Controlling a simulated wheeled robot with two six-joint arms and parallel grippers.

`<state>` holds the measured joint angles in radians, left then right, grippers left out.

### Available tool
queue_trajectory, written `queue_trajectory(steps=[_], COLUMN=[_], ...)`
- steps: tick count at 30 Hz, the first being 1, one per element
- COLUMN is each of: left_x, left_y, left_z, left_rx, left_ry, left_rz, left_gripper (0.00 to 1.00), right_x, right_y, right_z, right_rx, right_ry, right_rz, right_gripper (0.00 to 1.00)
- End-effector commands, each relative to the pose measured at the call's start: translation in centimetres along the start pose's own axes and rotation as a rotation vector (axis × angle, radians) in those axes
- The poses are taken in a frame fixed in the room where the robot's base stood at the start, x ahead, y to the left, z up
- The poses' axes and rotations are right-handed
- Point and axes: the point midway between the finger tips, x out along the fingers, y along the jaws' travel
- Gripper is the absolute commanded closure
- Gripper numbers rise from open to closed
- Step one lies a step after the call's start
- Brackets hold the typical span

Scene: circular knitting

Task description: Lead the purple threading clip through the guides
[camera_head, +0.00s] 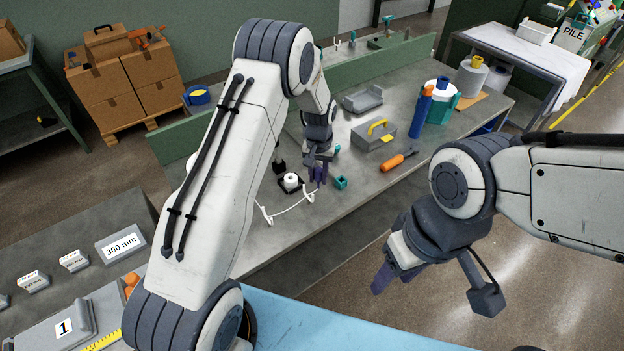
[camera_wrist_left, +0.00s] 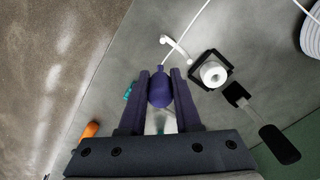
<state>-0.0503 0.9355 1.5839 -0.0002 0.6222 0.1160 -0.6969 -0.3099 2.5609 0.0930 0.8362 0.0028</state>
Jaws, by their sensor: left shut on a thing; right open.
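The purple threading clip (camera_wrist_left: 160,88) sits between the two dark fingers of my left gripper (camera_wrist_left: 161,84), which is shut on it. In the head view my left gripper (camera_head: 319,174) hangs low over the grey bench, and the clip is hard to tell from the fingers. A white thread (camera_wrist_left: 198,22) runs away from the clip's side past a white hooked guide (camera_wrist_left: 178,47). A white roller guide (camera_wrist_left: 212,73) in a black square frame stands to the right; it also shows in the head view (camera_head: 291,181). My right gripper (camera_head: 392,277) is open and empty, off the bench.
A teal block (camera_head: 341,183) is close beside my left gripper. A black lever (camera_wrist_left: 278,143) is near the roller guide.

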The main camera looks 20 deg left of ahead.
Motion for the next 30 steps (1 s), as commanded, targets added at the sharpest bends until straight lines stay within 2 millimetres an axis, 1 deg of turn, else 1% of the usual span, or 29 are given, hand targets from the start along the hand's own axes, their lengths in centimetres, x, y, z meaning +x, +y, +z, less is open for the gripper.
queue_trajectory(steps=[1,12,19,30], left_x=[-1.1,-4.0,-4.7,-4.7], left_y=[-0.1,-0.1,-0.1,-0.1], left_z=[0.0,0.0,0.0,0.0], left_rx=[-0.001,-0.001,-0.001,-0.001], left_ry=[0.002,0.001,0.001,0.001], left_rz=[0.0,0.0,0.0,0.0], left_gripper=[1.0,1.0,1.0,1.0], right_x=[-0.8,-2.8,-3.2,-3.1], right_y=[-0.1,-0.2,-0.2,-0.2], right_z=[-0.1,-0.2,-0.2,-0.2], right_rx=[-0.001,-0.005,-0.006,-0.006], right_ry=[0.001,0.001,0.001,0.001], right_rz=[0.0,0.0,0.0,0.0], right_gripper=[0.5,0.5,0.5,0.5])
